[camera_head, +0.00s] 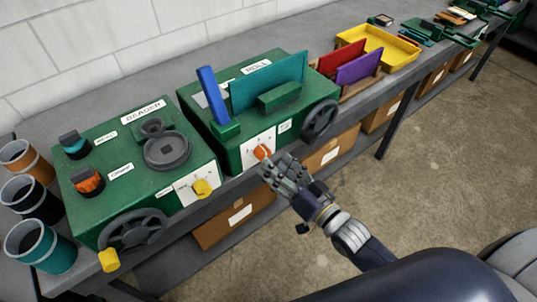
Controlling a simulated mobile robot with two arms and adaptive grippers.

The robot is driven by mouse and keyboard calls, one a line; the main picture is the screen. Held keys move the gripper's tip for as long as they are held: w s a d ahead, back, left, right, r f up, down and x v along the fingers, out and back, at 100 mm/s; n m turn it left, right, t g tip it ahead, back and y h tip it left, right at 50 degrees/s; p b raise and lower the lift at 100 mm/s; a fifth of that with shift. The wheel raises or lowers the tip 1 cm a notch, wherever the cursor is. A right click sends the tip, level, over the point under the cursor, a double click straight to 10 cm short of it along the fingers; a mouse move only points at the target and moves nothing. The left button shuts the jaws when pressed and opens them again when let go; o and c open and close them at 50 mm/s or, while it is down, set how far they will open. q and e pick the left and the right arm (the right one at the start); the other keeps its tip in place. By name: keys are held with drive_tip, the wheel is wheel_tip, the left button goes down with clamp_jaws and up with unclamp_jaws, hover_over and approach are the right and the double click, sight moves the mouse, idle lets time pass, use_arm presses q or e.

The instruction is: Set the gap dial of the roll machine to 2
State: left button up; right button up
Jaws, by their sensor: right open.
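The roll machine (228,155) is a green box with a "ROLL" label, standing on the grey bench. Its gap dial, an orange-red knob (262,152), sits on a white scale plate on the front face. The scale's numbers are too small to read, so I cannot tell the setting. My right gripper (276,166) is open, its fingers just in front of and below the knob. I cannot tell whether a fingertip touches it. My left gripper is not in view.
The green beader machine (130,165) with a yellow knob (202,188) stands left of the roll machine. The roll machine's dark handwheel (320,118) is right of the dial. A yellow tray (385,50) lies farther along the bench (205,66). Cardboard boxes (235,222) sit below.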

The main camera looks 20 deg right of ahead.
sight(263, 153)
drive_tip(key=shift+p+x, duration=0.35)
drive_tip(key=shift+x, duration=1.8)
drive_tip(key=c, duration=1.1)
